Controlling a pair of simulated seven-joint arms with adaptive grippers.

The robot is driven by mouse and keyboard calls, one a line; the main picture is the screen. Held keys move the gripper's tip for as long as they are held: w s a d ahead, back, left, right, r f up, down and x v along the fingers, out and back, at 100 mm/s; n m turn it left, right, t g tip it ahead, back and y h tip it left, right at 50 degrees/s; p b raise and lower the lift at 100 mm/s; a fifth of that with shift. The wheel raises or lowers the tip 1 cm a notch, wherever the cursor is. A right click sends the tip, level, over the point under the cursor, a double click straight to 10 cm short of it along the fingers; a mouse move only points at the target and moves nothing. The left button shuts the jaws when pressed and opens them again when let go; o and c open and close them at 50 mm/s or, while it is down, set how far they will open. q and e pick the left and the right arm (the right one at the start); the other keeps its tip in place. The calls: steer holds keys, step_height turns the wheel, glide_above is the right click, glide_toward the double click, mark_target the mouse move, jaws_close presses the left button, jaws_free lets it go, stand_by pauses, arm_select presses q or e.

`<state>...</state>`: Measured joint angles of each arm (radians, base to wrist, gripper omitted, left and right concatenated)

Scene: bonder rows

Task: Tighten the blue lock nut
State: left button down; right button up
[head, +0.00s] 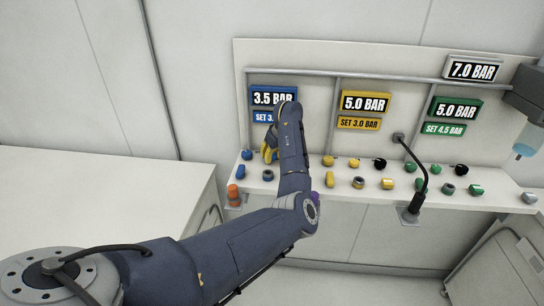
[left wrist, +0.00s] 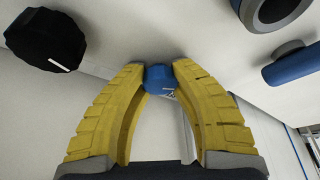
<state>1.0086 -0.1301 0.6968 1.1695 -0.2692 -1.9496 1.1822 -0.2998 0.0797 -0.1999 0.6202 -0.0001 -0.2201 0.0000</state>
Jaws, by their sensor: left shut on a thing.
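The blue lock nut (left wrist: 159,78), a small blue part with a white mark, sits between the yellow fingertips of my left gripper (left wrist: 158,72) in the left wrist view. The fingers touch it from both sides and are shut on it. In the head view my left gripper (head: 269,153) is at the panel's left section, below the blue 3.5 BAR display (head: 273,96). A blue sign (head: 263,117) under it is partly covered by my arm. The nut is hidden in the head view. My right gripper is not in view.
Near the nut are a black knob (left wrist: 45,40), a blue-rimmed ring (left wrist: 272,8) and a blue handle (left wrist: 292,64). Yellow and green sections with several knobs lie to the right. A black gooseneck (head: 415,165) rises from the shelf. The left counter (head: 100,190) is bare.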

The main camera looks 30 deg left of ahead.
arm_select(q)
steer(key=shift+a+r, duration=0.1)
steer(key=m+t, duration=0.1)
steer(key=m, duration=0.1)
steer(key=m+h, duration=0.1)
steer(key=m, duration=0.2)
steer(key=shift+t, duration=0.4)
steer(key=m+h, duration=0.1)
steer(key=m, duration=0.2)
steer(key=m+t+h, duration=0.1)
steer(key=m, duration=0.1)
steer(key=shift+a+r+m, duration=0.1)
steer(key=shift+m, duration=0.3)
steer(key=m+h, duration=0.2)
steer(key=m, duration=0.4)
steer(key=shift+w, duration=0.1)
steer(key=shift+m+g+h, duration=0.4)
steer(key=shift+m+h, duration=0.6)
steer(key=shift+m, duration=1.4)
steer(key=shift+d, duration=0.2)
steer(key=c, duration=1.3)
jaws_free()
steer(key=o, duration=0.3)
